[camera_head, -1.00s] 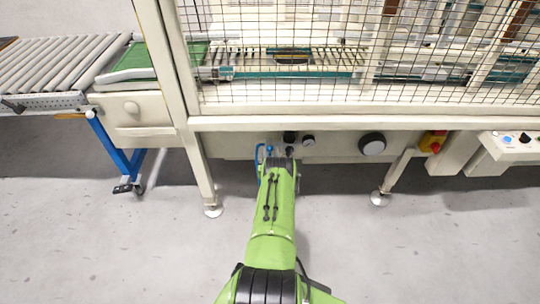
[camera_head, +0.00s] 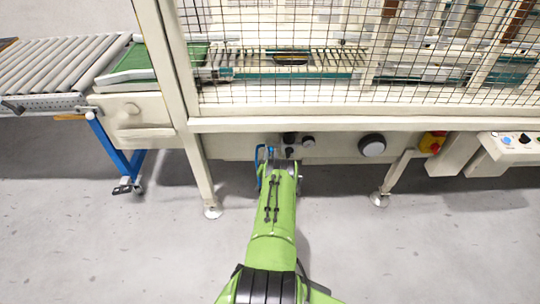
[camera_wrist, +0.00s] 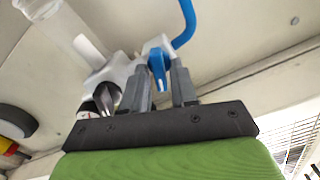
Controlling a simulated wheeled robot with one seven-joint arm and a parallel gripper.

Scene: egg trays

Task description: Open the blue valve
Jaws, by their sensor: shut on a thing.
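The blue valve (camera_wrist: 157,62) has a small blue handle on a pale metal fitting under the machine. In the wrist view the handle sits between the two dark fingers of my gripper (camera_wrist: 160,72), which is shut on it. A blue hose (camera_wrist: 187,22) rises from the fitting beside the handle. In the head view my gripper (camera_head: 281,165) is at the machine's lower front panel, and my green arm hides much of it. The handle is too small there to tell its angle.
A black knob and a round gauge (camera_head: 308,141) sit just right of the valve. A larger black-rimmed dial (camera_head: 372,145) and a red-and-yellow switch (camera_head: 433,141) are further right. Machine legs (camera_head: 207,185) stand either side. The floor in front is clear.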

